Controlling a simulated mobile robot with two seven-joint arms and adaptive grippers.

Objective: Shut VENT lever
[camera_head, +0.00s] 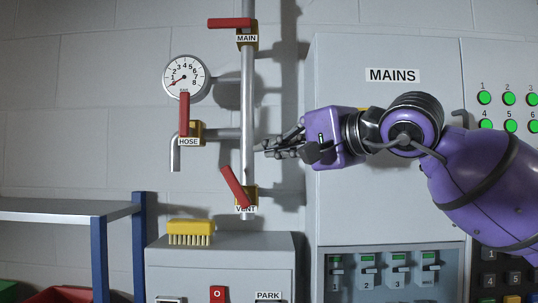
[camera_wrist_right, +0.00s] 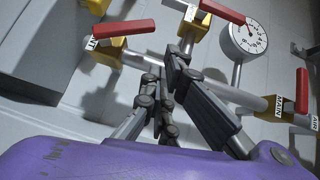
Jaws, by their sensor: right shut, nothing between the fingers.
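The VENT valve has a red lever (camera_head: 234,187) on a yellow body (camera_head: 249,195) at the lower end of the vertical pipe. The lever tilts up and to the left, neither in line with the pipe nor square across it. Its lower end partly covers the VENT label. In the right wrist view the VENT lever (camera_wrist_right: 124,28) shows at upper left. My right gripper (camera_head: 262,147) is shut and empty, pointing left by the pipe, above and right of the lever and apart from it. Its fingers (camera_wrist_right: 172,65) also show in the wrist view. My left gripper is out of view.
The HOSE lever (camera_head: 184,114) stands upright and the MAIN lever (camera_head: 230,23) lies level. A gauge (camera_head: 185,77) sits left of the pipe. A yellow brush (camera_head: 190,233) lies on the grey cabinet (camera_head: 222,245) below. The MAINS cabinet (camera_head: 390,200) is at right.

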